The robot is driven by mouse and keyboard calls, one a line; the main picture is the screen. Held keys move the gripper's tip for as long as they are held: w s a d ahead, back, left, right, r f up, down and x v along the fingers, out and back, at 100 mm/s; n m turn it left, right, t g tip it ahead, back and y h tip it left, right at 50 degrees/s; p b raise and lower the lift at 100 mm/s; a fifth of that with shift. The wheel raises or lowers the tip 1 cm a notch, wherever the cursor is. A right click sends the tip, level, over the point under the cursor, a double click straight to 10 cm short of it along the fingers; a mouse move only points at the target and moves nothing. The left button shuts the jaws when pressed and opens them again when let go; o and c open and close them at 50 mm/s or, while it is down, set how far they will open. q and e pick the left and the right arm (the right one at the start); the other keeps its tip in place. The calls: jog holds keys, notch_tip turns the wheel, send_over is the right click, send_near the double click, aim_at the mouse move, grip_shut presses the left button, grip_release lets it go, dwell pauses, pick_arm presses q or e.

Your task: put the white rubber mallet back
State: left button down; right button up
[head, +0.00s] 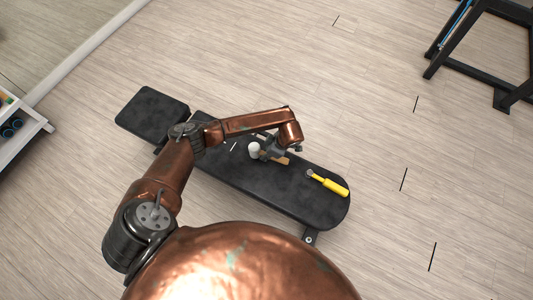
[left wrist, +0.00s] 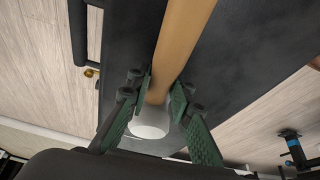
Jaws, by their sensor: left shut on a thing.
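The white rubber mallet has a white head (head: 254,149) and a wooden handle (head: 283,160). It is over the black padded bench (head: 235,176); I cannot tell whether it touches the pad. My left gripper (head: 271,154) is shut on the mallet's handle, close to the head. In the left wrist view the handle (left wrist: 182,35) runs up from between the fingers (left wrist: 160,100), and the white head (left wrist: 150,122) is just below them, partly hidden. My right gripper is not in view.
A yellow-handled tool (head: 330,183) lies on the bench, right of the mallet. A black metal frame (head: 450,45) stands at the upper right, and a white shelf (head: 28,127) at the left edge. The wooden floor between is mostly clear.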

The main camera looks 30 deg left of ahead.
pick_arm(q)
jog(key=shift+w+f, duration=0.1)
jog(key=shift+f, duration=0.1)
jog(key=c, duration=1.7)
grip_release()
jog(key=shift+c, duration=0.2)
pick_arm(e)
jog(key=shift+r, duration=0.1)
pick_arm(q)
jog(key=shift+f, duration=0.25)
jog(key=shift+d+r, duration=0.15)
jog(key=shift+r, duration=0.4)
jog(key=p+v, duration=0.1)
jog(key=v, duration=0.2)
jog(key=p+v, duration=0.1)
jog(key=v, duration=0.1)
jog(key=shift+d+r, duration=0.25)
jog(key=shift+d, duration=0.1)
jog(key=shift+d+r, duration=0.3)
jog(key=shift+r, duration=0.15)
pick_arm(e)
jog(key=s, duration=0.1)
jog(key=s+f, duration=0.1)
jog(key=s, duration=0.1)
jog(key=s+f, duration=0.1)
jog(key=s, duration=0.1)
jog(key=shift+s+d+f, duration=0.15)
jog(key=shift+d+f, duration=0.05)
